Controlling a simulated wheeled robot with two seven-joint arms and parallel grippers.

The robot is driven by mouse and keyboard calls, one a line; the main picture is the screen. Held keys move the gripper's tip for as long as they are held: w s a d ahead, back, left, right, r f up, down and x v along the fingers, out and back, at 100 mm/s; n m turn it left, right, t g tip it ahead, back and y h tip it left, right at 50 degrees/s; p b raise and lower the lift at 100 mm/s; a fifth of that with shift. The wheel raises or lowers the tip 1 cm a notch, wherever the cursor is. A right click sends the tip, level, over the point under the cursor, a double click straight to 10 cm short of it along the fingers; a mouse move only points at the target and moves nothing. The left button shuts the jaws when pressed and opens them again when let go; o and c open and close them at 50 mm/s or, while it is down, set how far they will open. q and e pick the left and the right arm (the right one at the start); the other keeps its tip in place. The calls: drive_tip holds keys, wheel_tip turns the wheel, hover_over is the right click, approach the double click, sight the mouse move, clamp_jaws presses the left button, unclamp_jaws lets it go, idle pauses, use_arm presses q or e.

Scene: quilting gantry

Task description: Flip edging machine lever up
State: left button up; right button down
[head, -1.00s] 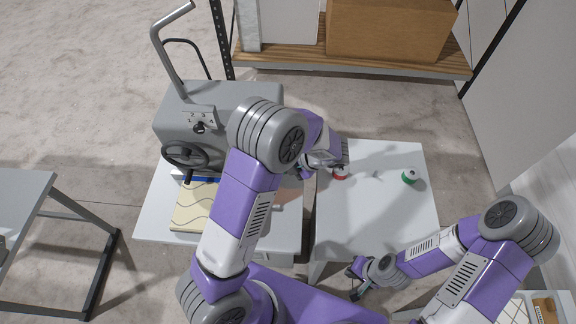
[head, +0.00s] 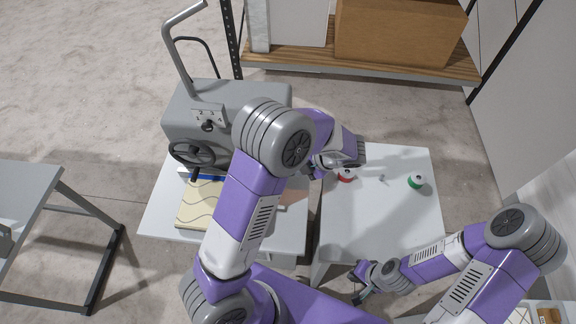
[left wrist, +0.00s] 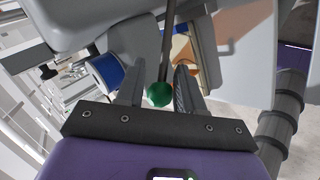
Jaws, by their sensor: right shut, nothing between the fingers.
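The grey edging machine (head: 190,105) stands on the left white table in the head view, with a handwheel on its front. In the left wrist view a dark lever rod (left wrist: 167,45) ends in a green ball knob (left wrist: 160,95). My left gripper (left wrist: 157,85) is open, with the knob showing in the gap between its fingers; I cannot tell whether either finger touches it. In the head view my left arm hides the lever and the left fingertips. My right gripper (head: 360,282) is shut and empty, low by the right table's front edge.
A cream patterned fabric piece (head: 200,204) lies before the machine. The right white table (head: 385,225) carries a red-and-white spool (head: 346,176) and a green-and-white spool (head: 417,182). A shelf with a cardboard box (head: 400,35) stands behind. A grey table (head: 25,200) is at left.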

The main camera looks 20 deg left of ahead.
use_arm(q)
drive_tip(key=v, duration=0.4)
drive_tip(key=shift+d+r, duration=0.15)
drive_tip(key=shift+r, duration=0.05)
idle(0.3)
